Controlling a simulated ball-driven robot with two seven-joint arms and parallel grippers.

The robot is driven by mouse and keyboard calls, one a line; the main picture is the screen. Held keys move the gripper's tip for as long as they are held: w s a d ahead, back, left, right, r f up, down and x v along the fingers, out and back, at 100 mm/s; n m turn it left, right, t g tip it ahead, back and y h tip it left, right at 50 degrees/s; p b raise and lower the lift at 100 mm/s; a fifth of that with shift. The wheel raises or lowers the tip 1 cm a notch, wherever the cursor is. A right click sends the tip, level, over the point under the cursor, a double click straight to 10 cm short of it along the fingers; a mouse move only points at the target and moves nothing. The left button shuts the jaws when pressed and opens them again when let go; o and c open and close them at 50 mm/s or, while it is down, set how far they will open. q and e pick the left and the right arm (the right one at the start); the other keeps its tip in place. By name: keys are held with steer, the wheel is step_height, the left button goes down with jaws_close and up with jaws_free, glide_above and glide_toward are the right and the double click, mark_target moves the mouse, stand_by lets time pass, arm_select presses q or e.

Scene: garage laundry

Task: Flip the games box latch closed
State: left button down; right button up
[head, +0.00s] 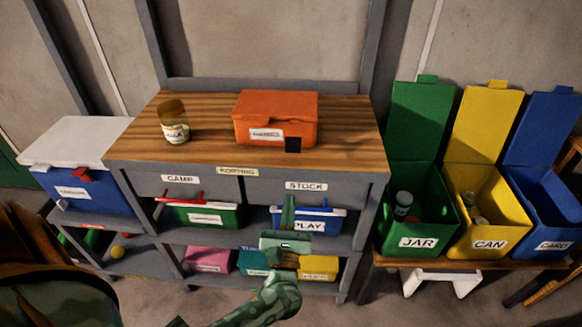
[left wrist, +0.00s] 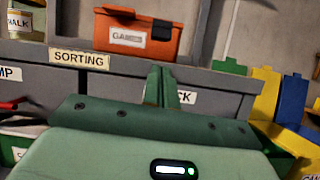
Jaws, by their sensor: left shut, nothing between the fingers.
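The orange games box (head: 276,109) stands on the wooden bench top with its lid down. Its label, partly legible, shows in the left wrist view, where the box (left wrist: 110,47) is at the top. A small dark latch (head: 293,145) sits on the box front, right of the label; it also shows in the left wrist view (left wrist: 162,30). I cannot tell whether it is fastened. My left gripper (head: 289,200) is shut and empty, fingers pointing up, in front of the bench and below the box; its fingers also show in the left wrist view (left wrist: 162,73). My right gripper is not in view.
A jar (head: 174,124) stands left of the box on the wooden bench top (head: 210,135). Drawers and shelves with labelled bins, including the PLAY bin (head: 320,222), lie below. Open green, yellow and blue bins (head: 480,205) stand right. A white-lidded cooler (head: 85,165) is left.

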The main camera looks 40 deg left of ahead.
mark_target(291, 167)
arm_select(q)
steer(key=shift+s+a+n, duration=0.1)
steer(key=shift+n, duration=0.3)
steer(key=shift+r, duration=0.15)
steer(key=x, duration=1)
steer(key=shift+a, duration=0.1)
